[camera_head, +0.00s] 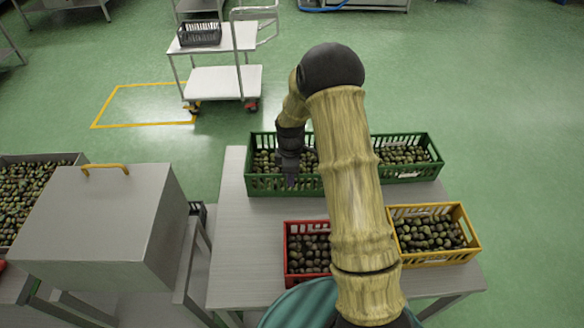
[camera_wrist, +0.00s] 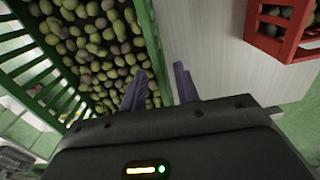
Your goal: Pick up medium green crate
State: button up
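Green slatted crate walls, with olives inside, stand at the back of the grey table. The left part (camera_head: 265,185) shows beside my arm, and another green part (camera_head: 412,174) shows to the right. My arm hides the middle, so I cannot tell whether this is one long crate or two. My gripper (camera_head: 290,184) is at the near wall of the left part, pointing down. In the wrist view, my gripper (camera_wrist: 161,72) has its two dark fingers apart, with the green crate's wall (camera_wrist: 152,40) running between them. I cannot see contact with the wall.
A red crate (camera_head: 306,223) and a yellow crate (camera_head: 470,232), both with olives, stand nearer on the table (camera_head: 245,250). The table's left side is bare. A metal box (camera_head: 105,220) stands to the left. A white trolley (camera_head: 225,82) with a dark crate stands behind.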

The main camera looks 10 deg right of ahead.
jog(key=p, duration=0.1)
send_over(292, 195)
jog(key=f, duration=0.4)
jog(key=shift+w+f, duration=0.2)
jog(key=shift+f, duration=0.2)
grip_shut()
jog(key=shift+r, duration=0.15)
dwell(1.1)
